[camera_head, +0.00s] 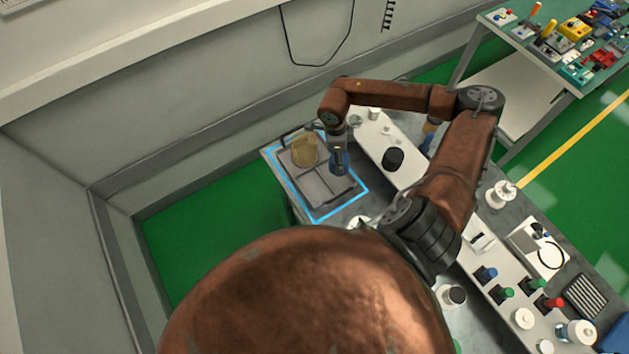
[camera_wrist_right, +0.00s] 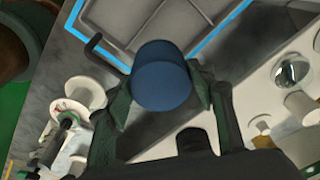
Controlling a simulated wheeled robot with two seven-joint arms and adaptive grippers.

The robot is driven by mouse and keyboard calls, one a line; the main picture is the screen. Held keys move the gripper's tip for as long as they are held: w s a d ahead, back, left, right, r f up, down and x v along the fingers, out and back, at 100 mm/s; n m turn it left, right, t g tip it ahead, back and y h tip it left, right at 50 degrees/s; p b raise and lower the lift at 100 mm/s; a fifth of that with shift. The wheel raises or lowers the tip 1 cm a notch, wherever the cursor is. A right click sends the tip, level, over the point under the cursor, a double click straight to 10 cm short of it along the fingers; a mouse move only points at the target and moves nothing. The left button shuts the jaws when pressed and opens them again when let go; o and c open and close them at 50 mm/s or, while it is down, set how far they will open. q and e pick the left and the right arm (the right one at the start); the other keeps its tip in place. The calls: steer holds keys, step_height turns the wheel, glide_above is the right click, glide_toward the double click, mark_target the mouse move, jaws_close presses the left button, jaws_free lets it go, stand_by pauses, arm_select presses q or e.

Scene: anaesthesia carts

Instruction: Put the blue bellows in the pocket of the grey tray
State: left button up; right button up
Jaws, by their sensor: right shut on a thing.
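The blue bellows (camera_head: 341,166) is held in my right gripper (camera_head: 339,154), over the right edge of the grey tray (camera_head: 318,190). In the right wrist view the bellows (camera_wrist_right: 162,82) sits between the two dark fingers of the right gripper (camera_wrist_right: 160,92), one on each side. The tray (camera_wrist_right: 122,22) shows beyond it, with raised ribs dividing it into pockets and a bright blue outline around it. The bellows covers part of the tray's near rim there. I cannot tell its height above the tray. My left gripper is not in view.
A translucent amber cylinder (camera_head: 305,150) stands in the tray's far left part. A long white shelf (camera_head: 375,145) beside the tray carries a black-topped part (camera_head: 392,159) and other small parts. A white spool (camera_wrist_right: 84,93) is near the gripper in the wrist view. A wall is behind.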

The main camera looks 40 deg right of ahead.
steer(key=w+a+f+p, duration=0.1)
steer(key=a+f, duration=0.2)
steer(key=a+f+p, duration=0.2)
steer(key=f, duration=0.1)
steer(key=w+a+f+p, duration=0.1)
steer(key=a+f, duration=0.2)
steer(key=f, duration=0.1)
steer(key=shift+w+a, duration=0.35)
steer(key=shift+d+f+p, duration=0.1)
steer(key=shift+f+p, duration=0.15)
steer(key=shift+p, duration=0.1)
steer(key=shift+f, duration=0.1)
steer(key=shift+f, duration=0.15)
steer(key=o, duration=1.2)
